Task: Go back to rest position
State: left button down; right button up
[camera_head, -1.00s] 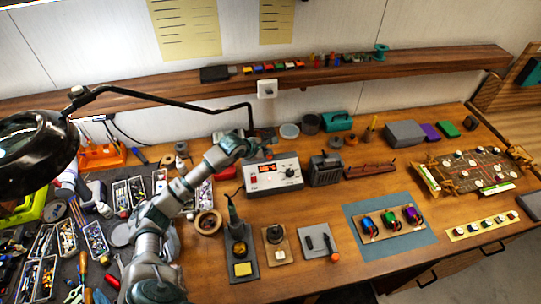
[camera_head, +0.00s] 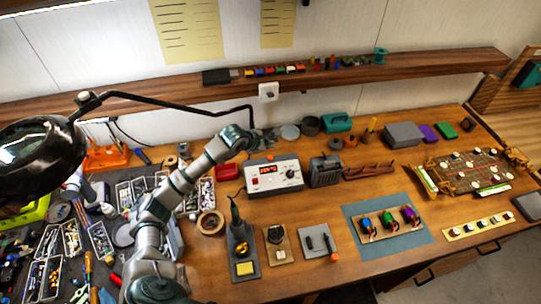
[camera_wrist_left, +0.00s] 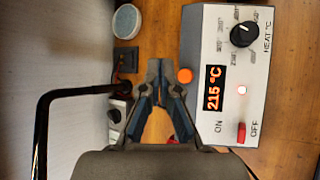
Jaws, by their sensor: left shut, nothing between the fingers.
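My left arm reaches from the bottom left across the bench in the head view. My left gripper (camera_head: 268,138) is above the back of the bench, just behind the white soldering station (camera_head: 273,176). In the left wrist view the fingers of my left gripper (camera_wrist_left: 160,68) meet at the tips, with nothing between them. The station (camera_wrist_left: 222,75) lies to their right there, its red display reading 215 °C. A round orange knob or button (camera_wrist_left: 184,76) is close beside the fingertips. My right gripper is not in view.
A black lamp (camera_head: 38,150) with a long arm (camera_head: 180,107) reaches over the left side. Bins of parts and tools crowd the left. A soldering iron stand (camera_head: 242,250), a blue mat (camera_head: 352,210) with motors, and a track board (camera_head: 470,170) occupy the right. A wooden shelf (camera_head: 420,66) runs behind.

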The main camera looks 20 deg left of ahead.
pick_arm(q)
notch_tip(320, 180, up, 2)
jog(key=shift+r+p, duration=0.15)
jog(key=shift+p, duration=0.2)
